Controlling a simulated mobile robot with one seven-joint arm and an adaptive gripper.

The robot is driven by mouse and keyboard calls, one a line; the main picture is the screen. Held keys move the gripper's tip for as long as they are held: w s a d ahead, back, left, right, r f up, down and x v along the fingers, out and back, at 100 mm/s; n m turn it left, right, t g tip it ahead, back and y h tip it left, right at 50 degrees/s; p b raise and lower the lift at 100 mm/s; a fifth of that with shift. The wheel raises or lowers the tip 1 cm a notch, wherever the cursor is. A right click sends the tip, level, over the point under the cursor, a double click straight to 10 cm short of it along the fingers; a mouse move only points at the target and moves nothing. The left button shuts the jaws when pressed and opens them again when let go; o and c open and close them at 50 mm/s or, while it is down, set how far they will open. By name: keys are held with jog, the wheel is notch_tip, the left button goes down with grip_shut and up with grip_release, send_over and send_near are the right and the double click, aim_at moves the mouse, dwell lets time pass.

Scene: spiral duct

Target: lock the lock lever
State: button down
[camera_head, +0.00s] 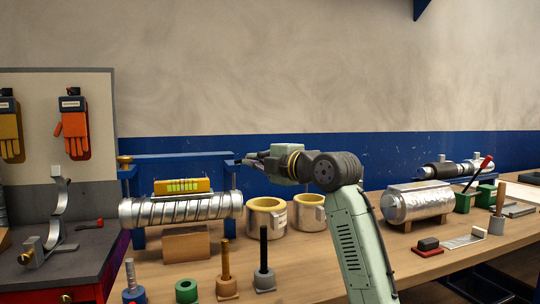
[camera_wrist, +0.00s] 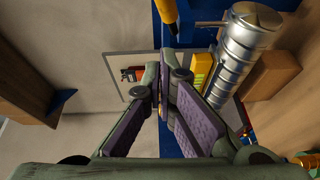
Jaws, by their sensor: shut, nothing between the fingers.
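No part is clearly marked as the lock lever. A red-tipped lever (camera_head: 478,172) leans up from a green block at the right of the head view. The wrist view shows an orange-yellow handle (camera_wrist: 167,12) with a dark tip at the top edge, just beyond my fingers. My gripper (camera_head: 242,161) is shut and empty, pointing left beside the right post of a blue frame, above the duct's right end. In the wrist view its fingertips (camera_wrist: 160,82) meet. The silver spiral duct (camera_head: 160,213), also in the wrist view (camera_wrist: 232,70), lies with a yellow level (camera_head: 182,186) on top.
A wooden block (camera_head: 187,245) stands under the duct. Two cream-coloured pots (camera_head: 268,218) stand below my wrist. Several upright handled tools line the bench front. A silver cylinder (camera_head: 416,202) lies to the right. A red cabinet with a curved metal fixture (camera_head: 61,205) stands at left.

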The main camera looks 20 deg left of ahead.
jog(key=w, duration=0.2)
jog(key=w+a+p, duration=0.1)
jog(key=w, duration=0.1)
jog(key=shift+w+a+f, duration=0.15)
jog(key=shift+w+a, duration=0.05)
jog(key=shift+p, duration=0.3)
jog(key=shift+w+d+p, duration=0.15)
jog(key=shift+w+p, duration=0.4)
jog(key=shift+w, duration=0.3)
